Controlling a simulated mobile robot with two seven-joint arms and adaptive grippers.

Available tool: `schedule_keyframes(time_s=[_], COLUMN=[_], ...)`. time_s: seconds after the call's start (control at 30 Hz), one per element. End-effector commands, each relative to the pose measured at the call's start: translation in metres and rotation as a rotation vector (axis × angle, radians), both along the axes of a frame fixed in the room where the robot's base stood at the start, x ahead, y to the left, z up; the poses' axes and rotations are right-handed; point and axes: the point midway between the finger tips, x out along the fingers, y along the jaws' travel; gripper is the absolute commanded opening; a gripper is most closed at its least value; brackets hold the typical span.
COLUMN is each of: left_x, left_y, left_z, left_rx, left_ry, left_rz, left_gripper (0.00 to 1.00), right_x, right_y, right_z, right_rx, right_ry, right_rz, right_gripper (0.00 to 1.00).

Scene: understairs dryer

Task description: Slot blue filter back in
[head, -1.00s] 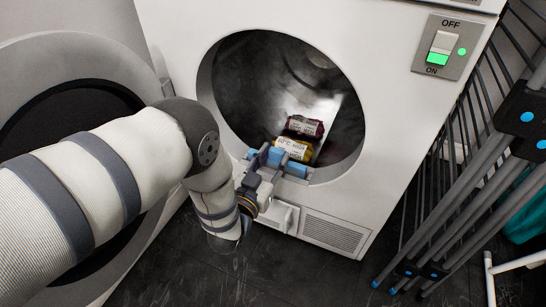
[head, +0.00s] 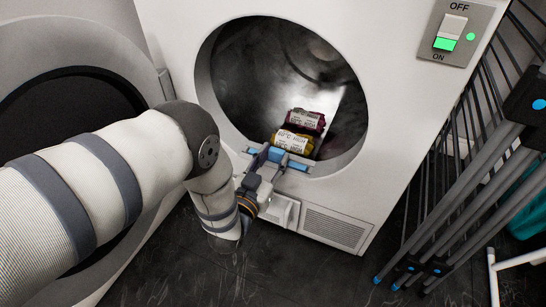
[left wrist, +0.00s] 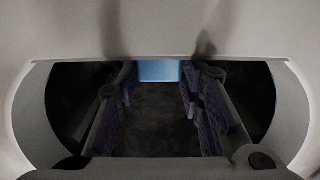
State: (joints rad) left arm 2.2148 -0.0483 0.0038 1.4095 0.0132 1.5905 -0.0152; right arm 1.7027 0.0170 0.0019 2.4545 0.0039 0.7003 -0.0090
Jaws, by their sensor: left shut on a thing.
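The blue filter (head: 298,165) is at the lower front lip of the dryer's round opening (head: 350,165). Blue shows on both sides of my left gripper (head: 268,158). The gripper is shut on the filter and covers its middle. How deep the filter sits in its slot cannot be told. In the left wrist view, a blue patch of the filter (left wrist: 159,71) shows at the far end between the gripper's two dark, ridged fingers. My right gripper is not in view.
A yellow package (head: 305,151) and a dark red package (head: 305,120) lie in the drum just behind the filter. An open round door (head: 60,85) stands at left. A folded drying rack (head: 465,185) stands at right.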

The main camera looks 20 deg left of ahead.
Motion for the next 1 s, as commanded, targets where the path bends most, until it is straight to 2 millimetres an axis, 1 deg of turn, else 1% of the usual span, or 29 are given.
schedule_keyframes(time_s=[0.03,0.07,0.1,0.13,0.37,0.47,0.57,0.7,0.83,0.9,1.0], left_x=[0.000,0.000,0.000,0.000,0.000,-0.003,-0.020,-0.060,-0.095,-0.106,-0.116], left_y=[0.000,0.000,0.000,0.000,0.000,0.000,0.001,0.002,0.003,0.001,0.002], left_z=[-0.001,0.000,0.000,0.000,0.000,-0.001,-0.002,-0.002,-0.002,-0.004,-0.003], left_rx=[0.000,0.000,0.000,0.000,0.000,0.000,0.000,0.000,0.000,0.001,0.001], left_ry=[-0.001,-0.001,-0.001,-0.001,-0.001,0.002,0.005,0.007,0.006,0.011,0.006], left_rz=[0.000,0.000,0.000,0.000,0.000,0.000,0.000,0.000,-0.001,-0.006,-0.003], left_gripper=[0.37,0.43,0.52,0.58,0.58,0.58,0.58,0.58,0.58,0.58,0.58], right_x=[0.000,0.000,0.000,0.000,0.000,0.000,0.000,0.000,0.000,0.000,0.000], right_y=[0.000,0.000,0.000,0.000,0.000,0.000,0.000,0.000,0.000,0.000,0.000], right_z=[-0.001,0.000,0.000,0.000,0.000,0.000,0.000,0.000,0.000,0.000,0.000], right_rx=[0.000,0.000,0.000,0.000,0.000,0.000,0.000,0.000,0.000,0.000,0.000], right_ry=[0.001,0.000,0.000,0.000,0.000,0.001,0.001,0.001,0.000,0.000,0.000], right_rz=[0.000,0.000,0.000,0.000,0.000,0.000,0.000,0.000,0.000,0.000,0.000], right_gripper=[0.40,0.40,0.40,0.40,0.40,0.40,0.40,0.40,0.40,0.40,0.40])
